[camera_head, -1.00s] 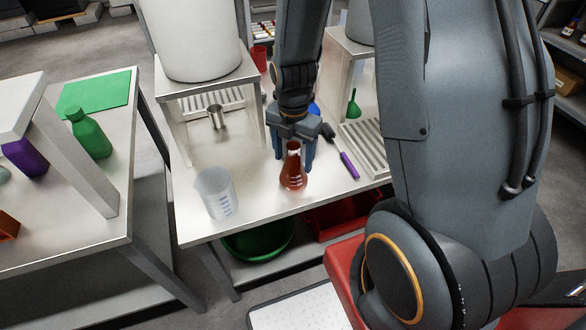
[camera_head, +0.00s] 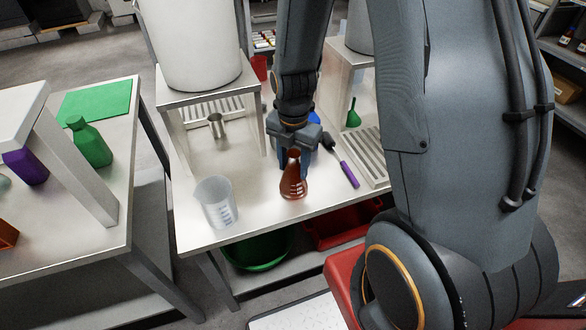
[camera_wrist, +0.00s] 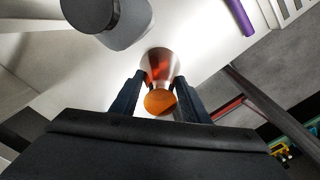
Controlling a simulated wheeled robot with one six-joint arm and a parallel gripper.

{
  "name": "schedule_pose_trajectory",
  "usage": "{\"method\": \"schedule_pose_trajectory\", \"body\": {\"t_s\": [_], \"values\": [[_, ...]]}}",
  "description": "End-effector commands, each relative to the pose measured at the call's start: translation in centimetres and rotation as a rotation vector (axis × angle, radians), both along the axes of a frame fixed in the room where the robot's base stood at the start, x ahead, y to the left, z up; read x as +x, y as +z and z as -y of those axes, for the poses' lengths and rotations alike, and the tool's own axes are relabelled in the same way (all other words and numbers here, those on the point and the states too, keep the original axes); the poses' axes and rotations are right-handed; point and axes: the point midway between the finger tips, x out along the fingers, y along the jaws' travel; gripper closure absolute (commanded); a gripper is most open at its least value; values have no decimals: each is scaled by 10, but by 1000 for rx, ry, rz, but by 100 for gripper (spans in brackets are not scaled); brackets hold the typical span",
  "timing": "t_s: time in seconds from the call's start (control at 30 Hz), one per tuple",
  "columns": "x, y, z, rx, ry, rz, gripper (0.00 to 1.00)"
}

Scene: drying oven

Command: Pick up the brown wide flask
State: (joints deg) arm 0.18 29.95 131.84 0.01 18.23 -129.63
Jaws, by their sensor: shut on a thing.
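The brown wide flask (camera_head: 293,187) is a conical, reddish-brown vessel with pale markings. It stands upright on the steel table (camera_head: 262,205) near its front edge. My gripper (camera_head: 293,165) comes down from above with its fingers on either side of the flask's neck, and it is shut on it. In the wrist view the flask (camera_wrist: 160,68) shows between the two dark fingers (camera_wrist: 158,98), with its orange round mouth toward the camera. Whether its base is clear of the table cannot be told.
A clear beaker (camera_head: 216,202) stands left of the flask. A purple-handled tool (camera_head: 349,174) and a slotted rack (camera_head: 367,160) lie to the right. A small metal cup (camera_head: 216,126) and a green funnel (camera_head: 353,113) stand behind. The table's front edge is close.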

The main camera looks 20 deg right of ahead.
Motion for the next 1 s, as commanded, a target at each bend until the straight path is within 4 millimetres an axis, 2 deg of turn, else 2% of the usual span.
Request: {"method": "schedule_pose_trajectory", "body": {"t_s": [0.17,0.6,0.8,1.0], "values": [[1,16,0,0,0,4,96],[1,83,0,0,0,4,96],[1,95,0,0,0,1,96],[0,97,2,0,-5,0,96]]}}
